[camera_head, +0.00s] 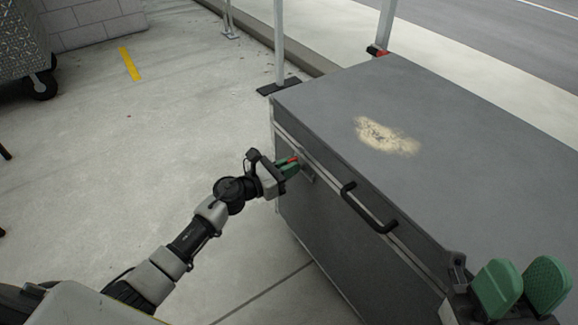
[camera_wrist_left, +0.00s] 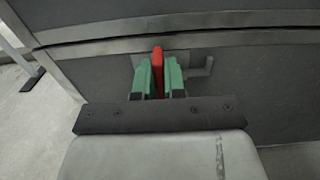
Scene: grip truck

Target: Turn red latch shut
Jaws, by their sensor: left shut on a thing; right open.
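The red latch (camera_wrist_left: 158,62) is on the front of a grey case (camera_head: 340,90), just below the lid seam. In the left wrist view it stands upright between the green fingers of my left gripper (camera_wrist_left: 159,78). My left gripper, also in the head view (camera_head: 289,166), is shut on the latch, and the fingers hide part of it. A metal latch plate (camera_wrist_left: 200,72) shows beside it. My right gripper (camera_head: 522,288) is open and empty at the lower right, in front of the case.
A black handle (camera_head: 368,207) sticks out from the case front, right of the latch. The lid has a pale worn patch (camera_head: 385,136). Metal posts (camera_head: 279,45) stand behind the case. A wheeled cart (camera_head: 35,45) is at the upper left.

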